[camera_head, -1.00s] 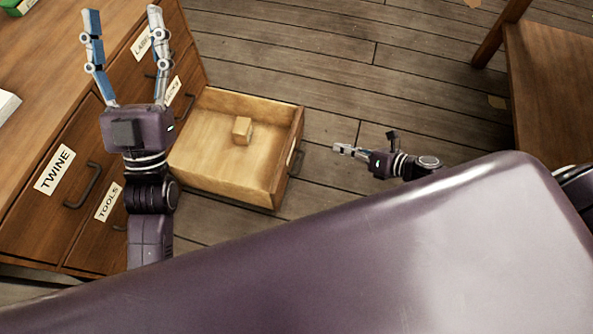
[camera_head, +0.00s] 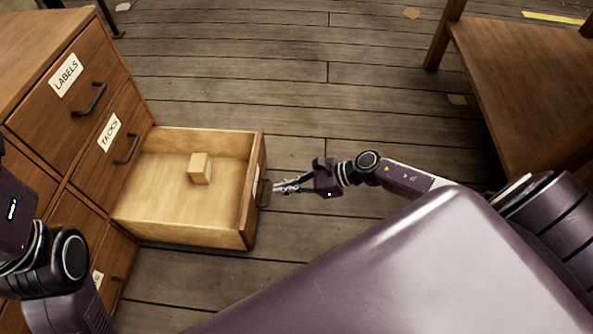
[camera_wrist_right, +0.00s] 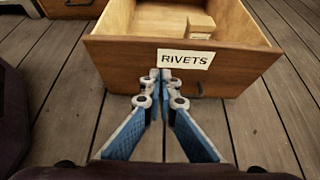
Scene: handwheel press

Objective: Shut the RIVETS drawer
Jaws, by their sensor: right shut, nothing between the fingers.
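The RIVETS drawer (camera_head: 247,215) is pulled far out of the bottom of the wooden cabinet, and a small wooden block lies inside it. Its front with the RIVETS label (camera_wrist_right: 187,59) fills the top of the right wrist view. My right gripper (camera_head: 276,188) is shut and empty, its fingertips at the outer face of the drawer front, near the dark handle (camera_head: 264,192). In the right wrist view the fingertips (camera_wrist_right: 160,74) overlap the label's left end; whether they touch is unclear. My left gripper's body (camera_head: 14,212) shows at the left edge; its fingers are out of view.
The wooden block (camera_head: 201,168) sits loose on the drawer floor. The LABELS drawer (camera_head: 50,110) and TACKS drawer (camera_head: 122,165) are closed. A wooden table (camera_head: 520,80) stands at the right.

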